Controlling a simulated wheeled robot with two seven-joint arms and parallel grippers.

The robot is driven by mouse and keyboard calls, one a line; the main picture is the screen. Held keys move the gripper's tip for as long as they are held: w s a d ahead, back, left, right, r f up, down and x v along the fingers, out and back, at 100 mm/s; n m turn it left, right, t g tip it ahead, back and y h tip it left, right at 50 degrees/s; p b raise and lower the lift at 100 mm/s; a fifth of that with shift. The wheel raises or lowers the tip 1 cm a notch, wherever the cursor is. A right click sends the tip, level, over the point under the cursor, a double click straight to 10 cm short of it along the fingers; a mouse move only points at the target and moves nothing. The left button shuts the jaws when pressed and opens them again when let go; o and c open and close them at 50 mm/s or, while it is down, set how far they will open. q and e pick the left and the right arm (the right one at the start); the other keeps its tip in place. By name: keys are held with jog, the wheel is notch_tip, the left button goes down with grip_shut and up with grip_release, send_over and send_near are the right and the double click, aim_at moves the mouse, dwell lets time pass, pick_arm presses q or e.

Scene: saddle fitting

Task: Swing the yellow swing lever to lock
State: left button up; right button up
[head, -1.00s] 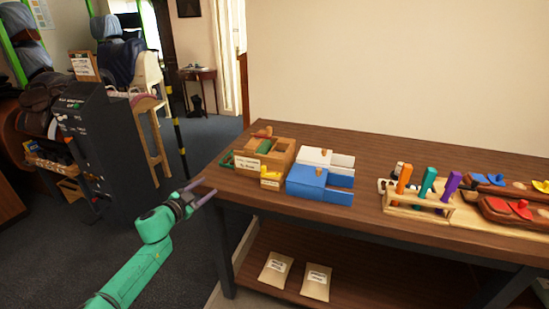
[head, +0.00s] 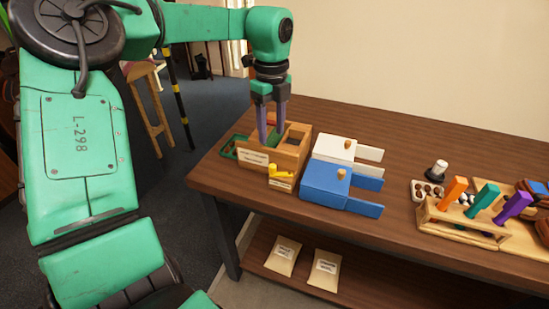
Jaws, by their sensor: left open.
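A small yellow piece (head: 280,172) sits in a small labelled wooden holder (head: 281,184) in front of a wooden box (head: 288,158). I cannot tell which one is the swing lever. My left gripper (head: 271,141) points down at the wooden box, open, its fingertips by a green thing (head: 272,138) in the box. The fingers partly hide that green thing. It is unclear whether they touch it. My right gripper is not in view.
White (head: 334,147) and blue (head: 325,183) boxes with knobs stand right of the wooden box. A rack with orange, teal and purple handles (head: 462,217) stands farther right. A green frame (head: 229,150) lies at the left table edge. The table between (head: 395,180) is clear.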

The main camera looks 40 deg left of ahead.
aim_at(272, 165)
pick_arm(q)
jog(key=f, duration=0.3)
jog(key=f+p, duration=0.1)
jog(key=f, duration=0.6)
jog(key=shift+w+a+f, duration=0.1)
jog(key=shift+w+f, duration=0.05)
jog(key=shift+w, duration=0.15)
jog(key=shift+s+f, duration=0.1)
jog(key=shift+f, duration=0.3)
jog(key=shift+c, duration=0.3)
